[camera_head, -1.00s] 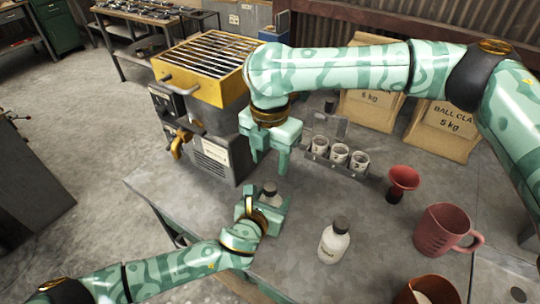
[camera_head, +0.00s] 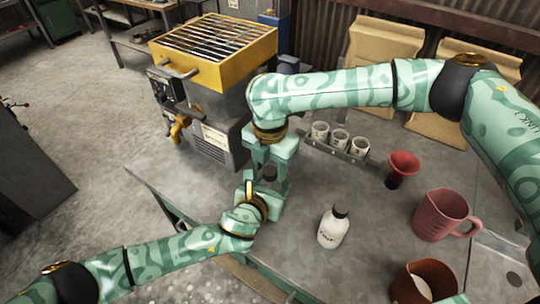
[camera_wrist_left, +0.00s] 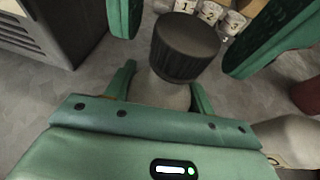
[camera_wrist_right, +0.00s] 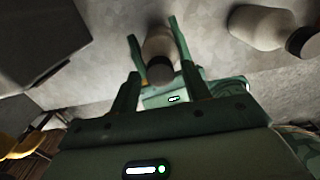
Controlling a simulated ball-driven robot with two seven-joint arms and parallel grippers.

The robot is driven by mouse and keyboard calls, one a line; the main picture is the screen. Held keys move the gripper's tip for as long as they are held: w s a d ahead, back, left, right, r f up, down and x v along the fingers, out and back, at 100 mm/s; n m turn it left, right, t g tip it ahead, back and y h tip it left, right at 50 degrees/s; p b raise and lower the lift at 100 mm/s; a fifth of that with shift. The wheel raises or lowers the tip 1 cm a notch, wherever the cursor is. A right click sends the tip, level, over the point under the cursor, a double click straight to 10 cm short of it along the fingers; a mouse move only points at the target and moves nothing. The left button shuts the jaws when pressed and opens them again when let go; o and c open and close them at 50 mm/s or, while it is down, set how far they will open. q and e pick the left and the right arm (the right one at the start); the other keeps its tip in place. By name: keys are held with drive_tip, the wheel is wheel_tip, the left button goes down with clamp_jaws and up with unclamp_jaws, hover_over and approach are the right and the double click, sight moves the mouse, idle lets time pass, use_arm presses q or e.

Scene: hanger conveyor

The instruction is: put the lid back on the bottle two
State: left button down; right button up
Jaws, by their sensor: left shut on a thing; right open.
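A white bottle (camera_wrist_right: 159,42) with a dark lid (camera_wrist_left: 186,46) on its top is held upright by my left gripper (camera_head: 264,202). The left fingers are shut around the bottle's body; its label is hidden. My right gripper (camera_head: 268,181) is above it, pointing down. Its open fingers stand on either side of the lid, which also shows in the head view (camera_head: 269,172), and a gap shows beside it in the left wrist view. A second white bottle (camera_head: 332,230) with a dark lid stands on the table to the right, its small label unreadable.
A rack with several numbered cups (camera_head: 340,138) stands behind. A red funnel-shaped thing (camera_head: 403,166), a red mug (camera_head: 443,215) and a brown cup (camera_head: 424,283) stand right. A yellow-topped machine (camera_head: 214,50) is at the back left. The table's left front is clear.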

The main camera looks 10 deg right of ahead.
drive_tip(key=shift+f, duration=0.15)
drive_tip(key=c, duration=1)
drive_tip(key=m, duration=0.8)
drive_tip(key=o, duration=1.1)
drive_tip(key=shift+r, duration=2.25)
drive_tip(key=shift+c, duration=0.5)
